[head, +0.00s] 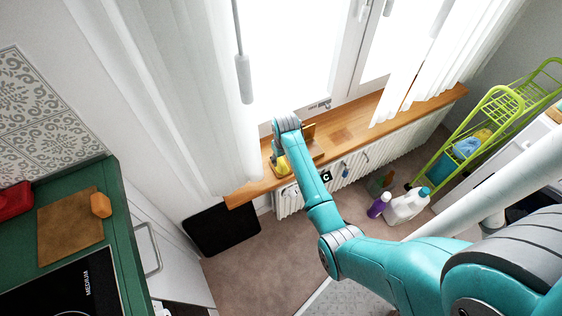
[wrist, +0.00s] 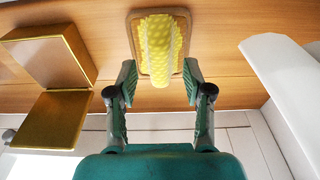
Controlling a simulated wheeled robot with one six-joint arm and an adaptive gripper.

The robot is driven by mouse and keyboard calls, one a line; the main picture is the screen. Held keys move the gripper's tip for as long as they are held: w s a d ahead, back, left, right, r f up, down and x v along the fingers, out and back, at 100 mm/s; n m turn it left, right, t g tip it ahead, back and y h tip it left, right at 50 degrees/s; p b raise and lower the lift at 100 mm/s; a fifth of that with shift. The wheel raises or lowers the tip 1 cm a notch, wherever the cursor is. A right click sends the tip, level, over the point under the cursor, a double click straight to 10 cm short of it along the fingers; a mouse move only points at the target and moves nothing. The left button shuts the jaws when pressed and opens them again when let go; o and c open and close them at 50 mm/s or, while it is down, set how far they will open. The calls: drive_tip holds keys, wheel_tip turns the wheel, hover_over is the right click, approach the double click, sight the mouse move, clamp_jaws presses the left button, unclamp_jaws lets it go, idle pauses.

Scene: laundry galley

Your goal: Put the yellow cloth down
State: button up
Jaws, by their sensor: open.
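The yellow cloth (wrist: 158,45), bumpy with a paler raised strip along its middle, lies on a small brown tray (wrist: 133,17) on the wooden windowsill (wrist: 225,50). My gripper (wrist: 159,78) is open, with one finger on each side of the cloth's near end. I see a gap between each finger and the cloth. In the head view a bit of the yellow cloth (head: 281,165) shows beside the end of my arm, which hides most of it and the tray.
A brown, gold-sided open box (wrist: 48,118) stands left of the tray in the wrist view. White curtains (head: 165,90) hang by the sill (head: 400,110). A radiator (head: 345,168) is below it. Bottles (head: 406,206) stand on the floor near a green rack (head: 490,105).

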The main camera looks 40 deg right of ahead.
sight(283, 163)
wheel_tip(283, 163, up, 9)
drive_tip(key=s, duration=0.1)
drive_tip(key=shift+a, duration=0.15)
drive_tip(key=s+a+f+t, duration=0.3)
drive_tip(key=s+a+f, duration=0.5)
drive_tip(key=a, duration=0.1)
drive_tip(key=s+a+n+t+h, duration=0.1)
drive_tip(key=s+a+t, duration=0.2)
drive_tip(key=s+a, duration=0.55)
drive_tip(key=s+a+r+n+t, duration=0.1)
drive_tip(key=s+a+r+t, duration=0.2)
drive_tip(key=s+r, duration=0.8)
drive_tip(key=s+a+r+n+t+y, duration=0.1)
drive_tip(key=s+r+t, duration=0.3)
drive_tip(key=s+r, duration=0.7)
wheel_tip(283, 163, up, 3)
drive_tip(key=shift+a+r+t, duration=0.2)
drive_tip(key=shift+a+t, duration=0.1)
drive_tip(key=shift+a, duration=0.6)
